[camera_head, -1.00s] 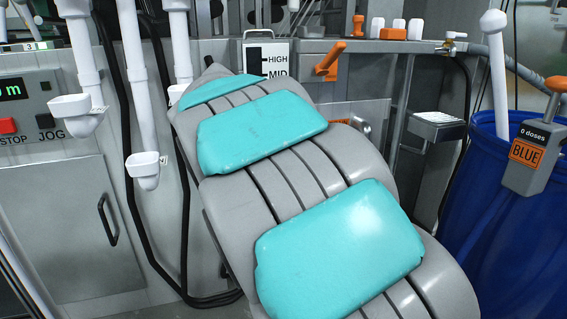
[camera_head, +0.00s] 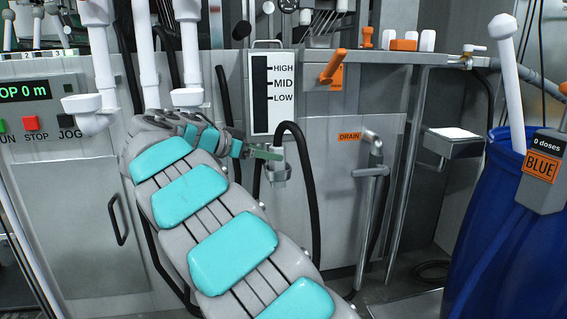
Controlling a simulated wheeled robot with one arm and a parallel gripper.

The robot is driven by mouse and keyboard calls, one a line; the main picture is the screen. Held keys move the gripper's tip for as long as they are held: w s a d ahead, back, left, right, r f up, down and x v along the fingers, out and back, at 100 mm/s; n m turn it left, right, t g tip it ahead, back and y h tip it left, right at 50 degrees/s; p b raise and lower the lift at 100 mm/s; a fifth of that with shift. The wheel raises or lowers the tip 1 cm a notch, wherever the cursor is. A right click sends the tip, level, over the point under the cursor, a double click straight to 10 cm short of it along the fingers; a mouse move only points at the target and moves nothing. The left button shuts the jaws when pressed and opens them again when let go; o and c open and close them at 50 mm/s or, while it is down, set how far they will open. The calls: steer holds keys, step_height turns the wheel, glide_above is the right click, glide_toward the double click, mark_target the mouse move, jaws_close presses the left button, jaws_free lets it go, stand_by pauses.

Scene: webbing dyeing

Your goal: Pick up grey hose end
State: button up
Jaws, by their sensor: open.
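My gripper (camera_head: 268,153) is at the far end of my grey and teal arm, pointing right. It is open, at the small pale cup (camera_head: 280,176) below the level gauge. A dark hose (camera_head: 312,195) rises from the floor, arches over and comes down at this cup. Its lower end, which may be the grey hose end, is mostly hidden by my gripper and the cup. I cannot tell whether it lies between the fingers.
A DRAIN valve handle and pipe (camera_head: 369,190) stand to the right. Two white spouts with cups (camera_head: 95,112) hang at the left. A blue barrel (camera_head: 490,230) with a BLUE doser (camera_head: 543,180) is at the right. A small shelf (camera_head: 455,138) juts out before it.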

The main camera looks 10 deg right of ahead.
steer(key=shift+w+d, duration=0.35)
steer(key=shift+d, duration=0.35)
steer(key=shift+x, duration=1.2)
steer(key=x, duration=0.5)
steer(key=shift+w+a+f, duration=0.25)
steer(key=shift+f, duration=0.15)
jaws_close()
steer(key=shift+r, duration=0.1)
